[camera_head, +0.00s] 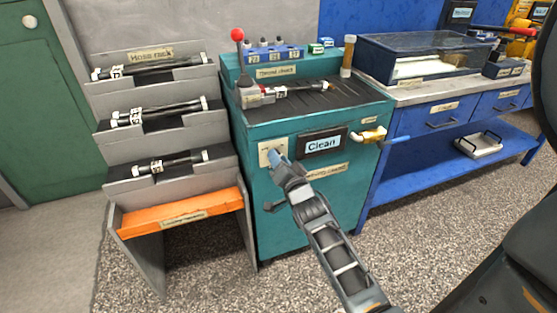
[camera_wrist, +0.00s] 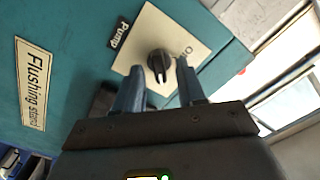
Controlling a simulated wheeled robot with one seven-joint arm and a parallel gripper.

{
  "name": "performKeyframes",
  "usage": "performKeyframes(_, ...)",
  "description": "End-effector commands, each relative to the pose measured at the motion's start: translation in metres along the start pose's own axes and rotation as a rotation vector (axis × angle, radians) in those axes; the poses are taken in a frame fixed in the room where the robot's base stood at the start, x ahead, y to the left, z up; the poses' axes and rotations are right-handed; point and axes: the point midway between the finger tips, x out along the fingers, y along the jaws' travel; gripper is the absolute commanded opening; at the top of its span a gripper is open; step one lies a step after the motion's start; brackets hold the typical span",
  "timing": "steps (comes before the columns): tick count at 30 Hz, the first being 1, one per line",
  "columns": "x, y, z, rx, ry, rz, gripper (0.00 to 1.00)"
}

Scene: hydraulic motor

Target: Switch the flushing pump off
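The flushing stand is a teal cabinet (camera_head: 290,220) with a cream switch plate (camera_head: 265,148) on its front. In the wrist view the plate (camera_wrist: 150,30) carries a black rotary knob (camera_wrist: 158,62), a black "Pump" label (camera_wrist: 120,33) and a partly visible word starting with "O". My gripper (camera_wrist: 160,66) is open, with one blue-grey finger on each side of the knob. I cannot tell whether the fingers touch it. In the head view my gripper (camera_head: 277,158) is at the plate and hides the knob. A display (camera_head: 322,143) beside it reads "Clean".
A red-knobbed lever (camera_head: 238,36) stands on top. A grey hose rack (camera_head: 120,140) with an orange shelf (camera_head: 180,215) is at left, a blue workbench (camera_head: 430,112) at right. Open floor lies in front.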

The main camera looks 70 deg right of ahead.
Motion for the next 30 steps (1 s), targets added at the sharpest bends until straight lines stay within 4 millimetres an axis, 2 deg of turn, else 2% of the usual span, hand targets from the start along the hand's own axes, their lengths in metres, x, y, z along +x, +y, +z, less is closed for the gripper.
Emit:
performKeyframes(4,0.0069,0.0000,-0.0001,0.001,0.000,0.000,0.39)
performKeyframes(11,0.0072,0.0001,0.0001,0.001,-0.001,0.001,0.39)
performKeyframes(23,0.0069,0.0002,0.0003,0.000,-0.001,0.001,0.02)
performKeyframes(30,0.0067,0.0006,0.0008,-0.015,-0.001,0.001,0.00)
